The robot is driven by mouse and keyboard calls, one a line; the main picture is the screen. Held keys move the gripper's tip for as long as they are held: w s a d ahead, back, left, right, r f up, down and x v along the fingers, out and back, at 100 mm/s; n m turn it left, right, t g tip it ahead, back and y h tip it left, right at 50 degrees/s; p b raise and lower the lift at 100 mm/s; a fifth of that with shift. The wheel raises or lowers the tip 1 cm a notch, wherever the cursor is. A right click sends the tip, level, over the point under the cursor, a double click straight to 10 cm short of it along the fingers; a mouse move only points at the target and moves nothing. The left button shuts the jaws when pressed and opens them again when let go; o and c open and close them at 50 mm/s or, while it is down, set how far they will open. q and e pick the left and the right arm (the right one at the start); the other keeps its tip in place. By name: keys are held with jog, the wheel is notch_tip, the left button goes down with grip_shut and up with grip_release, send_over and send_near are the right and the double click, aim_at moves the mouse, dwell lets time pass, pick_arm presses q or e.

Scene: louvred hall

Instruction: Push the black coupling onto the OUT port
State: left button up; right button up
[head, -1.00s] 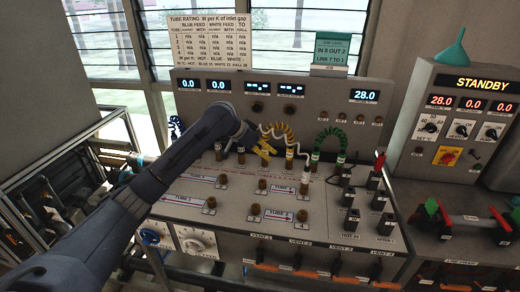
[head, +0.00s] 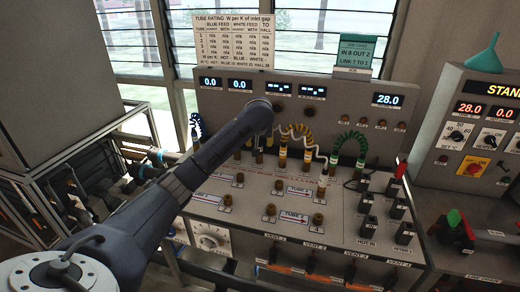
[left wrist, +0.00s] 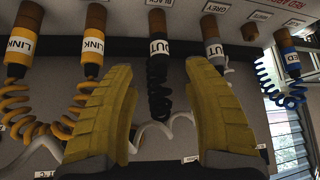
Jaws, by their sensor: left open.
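The black coupling (left wrist: 158,52), tagged OUT, is seated on a brass stub below a BLACK label in the left wrist view. Its coiled black hose hangs from it. My left gripper (left wrist: 163,68) is open. Its two yellow fingers stand either side of the black coupling and hose, with gaps showing on both sides. In the head view my left arm (head: 200,165) reaches over the panel and hides most of the gripper. Several brass stubs (head: 318,219) stand on the sloping panel; I cannot read which is the OUT port. My right gripper is out of view.
Two yellow LINK couplings (left wrist: 92,45) sit left of the black one; a grey coupling (left wrist: 212,40) is close on its right, and a blue one (left wrist: 288,62) further right. A white-hosed coupling (head: 322,185) stands on the panel.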

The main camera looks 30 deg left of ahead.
aim_at(259, 146)
pick_arm(q)
jog(key=shift+x, duration=4.5)
jog(key=shift+d+f, duration=0.1)
jog(key=shift+c, duration=0.5)
grip_shut()
